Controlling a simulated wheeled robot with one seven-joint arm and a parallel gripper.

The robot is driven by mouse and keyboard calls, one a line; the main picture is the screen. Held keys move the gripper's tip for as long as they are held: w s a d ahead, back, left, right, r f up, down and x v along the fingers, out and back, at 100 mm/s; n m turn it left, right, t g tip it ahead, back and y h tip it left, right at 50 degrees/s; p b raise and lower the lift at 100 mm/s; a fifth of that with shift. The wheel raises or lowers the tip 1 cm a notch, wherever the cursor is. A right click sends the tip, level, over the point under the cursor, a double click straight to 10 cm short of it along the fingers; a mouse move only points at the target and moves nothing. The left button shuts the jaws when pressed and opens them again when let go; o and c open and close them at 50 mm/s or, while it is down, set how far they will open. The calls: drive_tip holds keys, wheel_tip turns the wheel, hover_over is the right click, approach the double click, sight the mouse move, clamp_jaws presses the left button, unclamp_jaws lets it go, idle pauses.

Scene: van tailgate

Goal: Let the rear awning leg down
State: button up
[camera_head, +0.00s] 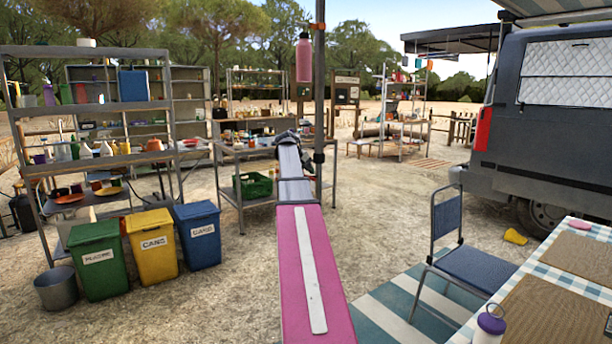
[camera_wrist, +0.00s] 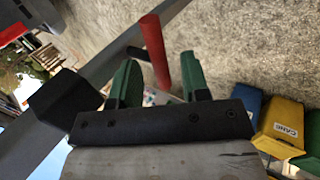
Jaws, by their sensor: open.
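The awning leg (camera_head: 320,90) is a dark upright pole in the head view, with a black collar (camera_head: 319,157) partway down. A red rod-like handle (camera_wrist: 154,45) shows between the two green fingers of my gripper (camera_wrist: 161,62). The gripper is open, with a gap on both sides of the handle in the picture; I cannot tell how deep the handle sits. In the head view my arm hides the handle and most of the gripper.
A workbench with a green crate (camera_head: 253,186) stands behind the leg. A blue chair (camera_head: 462,262), a laid table (camera_head: 570,262) and the van (camera_head: 560,110) are at right.

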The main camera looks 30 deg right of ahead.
clamp_jaws()
wheel_tip(320, 180, down, 12)
idle(0.6)
unclamp_jaws()
drive_tip(key=v, duration=1)
drive_tip(key=shift+a+r, duration=0.15)
drive_tip(key=shift+r, duration=0.25)
drive_tip(key=shift+s, duration=0.1)
